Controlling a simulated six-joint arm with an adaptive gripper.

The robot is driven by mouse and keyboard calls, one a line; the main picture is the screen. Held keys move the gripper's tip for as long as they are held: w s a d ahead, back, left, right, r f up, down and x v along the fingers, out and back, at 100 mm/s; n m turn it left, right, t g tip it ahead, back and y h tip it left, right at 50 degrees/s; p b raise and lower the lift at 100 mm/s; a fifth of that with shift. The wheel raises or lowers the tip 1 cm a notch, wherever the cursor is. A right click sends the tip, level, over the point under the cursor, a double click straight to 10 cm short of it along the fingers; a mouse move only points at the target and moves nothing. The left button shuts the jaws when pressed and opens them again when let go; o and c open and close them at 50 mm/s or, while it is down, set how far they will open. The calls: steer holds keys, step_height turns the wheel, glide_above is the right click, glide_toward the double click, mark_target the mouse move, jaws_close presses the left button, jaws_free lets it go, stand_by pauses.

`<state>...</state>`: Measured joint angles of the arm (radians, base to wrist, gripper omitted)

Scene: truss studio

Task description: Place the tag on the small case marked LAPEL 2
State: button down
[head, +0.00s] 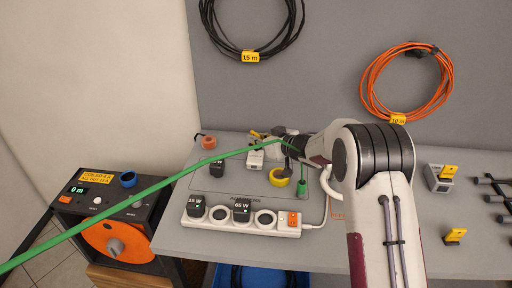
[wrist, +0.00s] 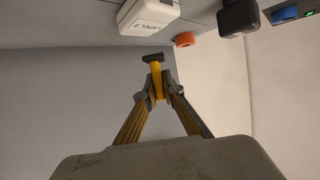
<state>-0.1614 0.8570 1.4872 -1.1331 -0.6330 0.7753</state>
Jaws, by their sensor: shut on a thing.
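The small white case (wrist: 150,16) appears upside down at the top of the wrist view, with lettering that reads as LAPEL 2. It also shows in the head view (head: 256,158) on the table, left of my gripper. My gripper (wrist: 154,88) is shut on a yellow tag (wrist: 157,78) with a dark crosspiece at its far end. The tag is apart from the case in the wrist picture. In the head view my gripper (head: 274,140) is small, and the held tag is hard to tell from the yellow fingers.
A green cable (head: 150,188) crosses in front of my gripper. A power strip (head: 230,220) with adapters lies at the front; a yellow ring (head: 280,178) and orange ring (head: 208,142) are nearby. Coiled cables (head: 405,80) hang behind.

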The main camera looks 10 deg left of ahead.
mark_target(259, 147)
steer(key=shift+f, duration=1.85)
steer(key=shift+f, duration=0.15)
steer(key=c, duration=2.2)
jaws_free()
steer(key=shift+v, duration=6.1)
